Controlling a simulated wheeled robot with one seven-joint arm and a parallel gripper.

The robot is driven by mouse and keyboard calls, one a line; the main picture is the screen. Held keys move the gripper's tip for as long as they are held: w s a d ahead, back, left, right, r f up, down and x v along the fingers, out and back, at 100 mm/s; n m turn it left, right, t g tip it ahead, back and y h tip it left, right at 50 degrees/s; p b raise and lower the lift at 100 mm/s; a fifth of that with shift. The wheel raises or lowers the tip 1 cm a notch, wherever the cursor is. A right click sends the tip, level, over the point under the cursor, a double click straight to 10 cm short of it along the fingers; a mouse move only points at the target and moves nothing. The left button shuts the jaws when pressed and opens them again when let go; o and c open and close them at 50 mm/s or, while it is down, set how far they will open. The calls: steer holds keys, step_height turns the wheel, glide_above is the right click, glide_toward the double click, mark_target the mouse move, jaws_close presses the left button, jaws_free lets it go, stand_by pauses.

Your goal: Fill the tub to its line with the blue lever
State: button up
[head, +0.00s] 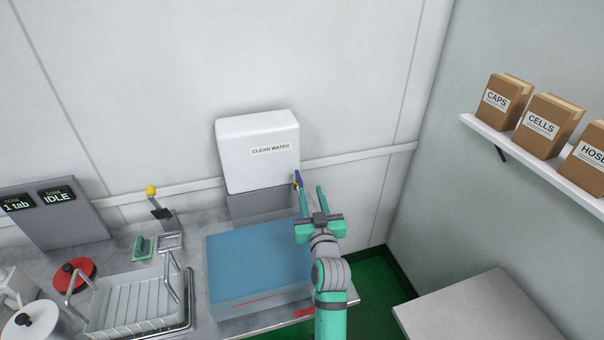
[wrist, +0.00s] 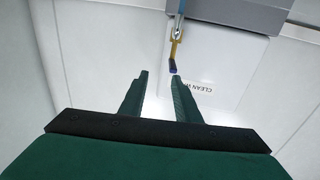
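The clear tub (head: 228,303) stands on the counter below the white CLEAN WATER tank (head: 235,165). A blue surface (head: 258,255) fills its outline from above. My gripper (head: 312,191) is open and empty, right of the tub. In the wrist view, the lever tip is just beyond the right fingertip of my gripper (wrist: 160,76).
A wire dish rack (head: 130,308), red disc (head: 73,273), green sponge (head: 144,247) and yellow-topped stand (head: 152,191) are left of the tub. A grey display panel (head: 60,225) reads "1 tab" and "IDLE". A shelf (head: 545,163) with boxes and a grey table (head: 480,310) are right.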

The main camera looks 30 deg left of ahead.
mark_target(298, 174)
steer(key=shift+g, duration=0.3)
steer(key=x, duration=0.3)
steer(key=s+a+x, duration=0.1)
steer(key=x, duration=0.3)
steer(key=a+x, duration=0.1)
steer(key=x, duration=0.3)
steer(key=shift+s+f, duration=0.1)
jaws_close()
